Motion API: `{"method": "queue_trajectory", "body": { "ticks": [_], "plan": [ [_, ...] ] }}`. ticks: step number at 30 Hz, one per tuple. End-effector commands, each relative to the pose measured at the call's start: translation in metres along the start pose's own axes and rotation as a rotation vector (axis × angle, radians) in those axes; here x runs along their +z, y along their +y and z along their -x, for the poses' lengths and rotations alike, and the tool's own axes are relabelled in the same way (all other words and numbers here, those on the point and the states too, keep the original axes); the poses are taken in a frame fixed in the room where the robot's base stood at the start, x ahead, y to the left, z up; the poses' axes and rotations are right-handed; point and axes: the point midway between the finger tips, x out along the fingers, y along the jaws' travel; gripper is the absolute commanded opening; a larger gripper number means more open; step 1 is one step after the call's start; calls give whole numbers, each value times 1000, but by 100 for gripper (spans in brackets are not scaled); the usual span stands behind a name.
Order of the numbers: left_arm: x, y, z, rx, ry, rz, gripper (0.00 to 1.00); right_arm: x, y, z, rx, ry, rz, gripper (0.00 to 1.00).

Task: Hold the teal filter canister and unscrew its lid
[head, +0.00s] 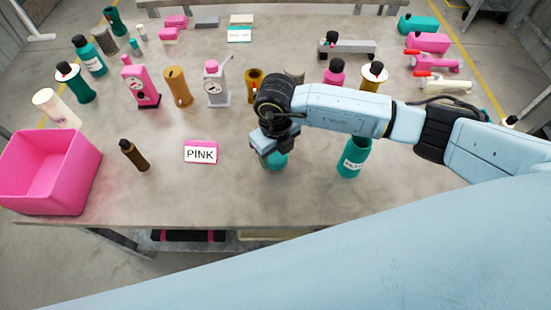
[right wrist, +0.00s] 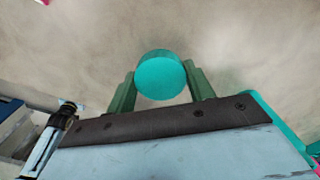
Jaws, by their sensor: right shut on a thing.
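The teal filter canister (head: 349,168) stands upright on the table, right of my right gripper, with a white label on its front. Its top is partly behind my right arm. My right gripper (head: 272,150) points down over the table, left of the canister and apart from it. It is shut on a short round teal piece, which looks like the lid (head: 276,161). In the right wrist view the lid (right wrist: 160,77) sits between the two green fingers (right wrist: 160,90). A teal edge, probably the canister (right wrist: 280,128), shows at the right there. My left gripper is not in view.
A pink bin (head: 50,175) stands at the table's left. A PINK sign (head: 201,152) and a small brown bottle (head: 134,155) are left of my gripper. Several pumps and bottles, such as a pink one (head: 141,86), stand behind. The table's front middle is clear.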

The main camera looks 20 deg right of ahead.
Motion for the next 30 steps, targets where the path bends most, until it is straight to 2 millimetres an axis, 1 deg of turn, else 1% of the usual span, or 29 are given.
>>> {"method": "queue_trajectory", "body": {
  "ticks": [6,8,14,18,19,21,23,30],
  "plan": [
    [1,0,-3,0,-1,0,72,-1,1,-30,1,3,1,25],
    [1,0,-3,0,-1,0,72,-1,0,-33,0,2,2,25],
    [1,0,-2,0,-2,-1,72,0,0,-33,0,0,2,25],
    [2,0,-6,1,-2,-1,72,0,0,-37,0,1,2,25],
    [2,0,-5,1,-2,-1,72,-1,0,-36,0,1,2,56],
    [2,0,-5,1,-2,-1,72,-1,0,-36,-1,1,2,66],
    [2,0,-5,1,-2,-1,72,-1,0,-36,-1,1,2,74],
    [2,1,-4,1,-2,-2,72,-1,0,-35,-1,1,2,74]
  ]
}}
